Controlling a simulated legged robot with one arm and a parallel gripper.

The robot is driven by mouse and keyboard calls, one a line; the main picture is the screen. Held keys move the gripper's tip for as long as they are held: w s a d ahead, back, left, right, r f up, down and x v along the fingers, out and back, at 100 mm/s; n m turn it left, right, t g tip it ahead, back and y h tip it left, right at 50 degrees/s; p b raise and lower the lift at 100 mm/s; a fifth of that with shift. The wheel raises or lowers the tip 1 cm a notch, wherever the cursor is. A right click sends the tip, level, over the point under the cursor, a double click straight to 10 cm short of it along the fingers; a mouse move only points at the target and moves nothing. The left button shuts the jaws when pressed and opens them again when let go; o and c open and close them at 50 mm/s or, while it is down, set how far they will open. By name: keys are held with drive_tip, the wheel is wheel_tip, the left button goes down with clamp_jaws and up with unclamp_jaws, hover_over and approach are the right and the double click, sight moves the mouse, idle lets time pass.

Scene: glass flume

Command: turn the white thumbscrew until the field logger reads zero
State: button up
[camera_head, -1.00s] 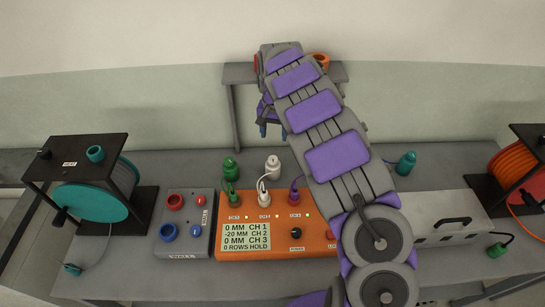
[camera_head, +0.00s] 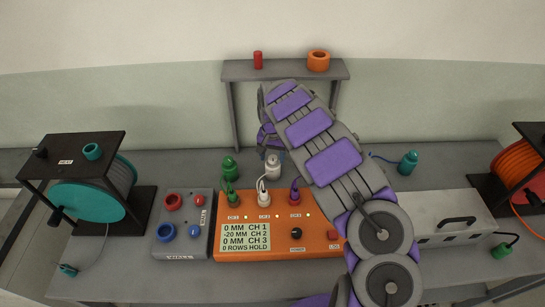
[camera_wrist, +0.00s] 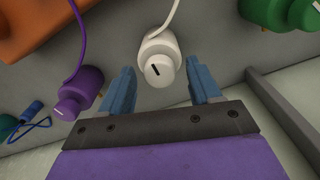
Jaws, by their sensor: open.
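The white thumbscrew (camera_head: 273,168) is on a white probe standing behind the orange field logger (camera_head: 318,238). In the wrist view the white thumbscrew (camera_wrist: 157,70) shows a black mark on its face. My gripper (camera_head: 271,156) is open at the white probe. In the wrist view its blue fingers (camera_wrist: 160,74) are on either side of the thumbscrew, with a visible gap on each side. The logger's display (camera_head: 246,237) reads 0 mm for channel 1, -20 mm for channel 2, 0 mm for channel 3, and 0 rows hold.
A green probe (camera_head: 230,168) stands left of the white one. A purple one (camera_wrist: 80,90) is close by in the wrist view. A grey box with red and blue rings (camera_head: 182,246) sits left of the logger. A raised shelf (camera_head: 285,71) stands behind.

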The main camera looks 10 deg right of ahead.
drive_tip(key=shift+f, duration=0.1)
drive_tip(key=shift+c, duration=0.4)
drive_tip(key=c, duration=1)
drive_tip(key=shift+o, duration=0.2)
drive_tip(key=shift+p, duration=0.4)
drive_tip(key=shift+r+n+p, duration=0.2)
drive_tip(key=shift+n+p, duration=0.8)
drive_tip(key=shift+p, duration=0.15)
drive_tip(key=n+p, duration=0.4)
drive_tip(key=shift+n, duration=0.4)
drive_tip(key=shift+f+n+p, duration=0.15)
drive_tip(key=shift+n+p, duration=0.85)
drive_tip(key=shift+d, duration=0.1)
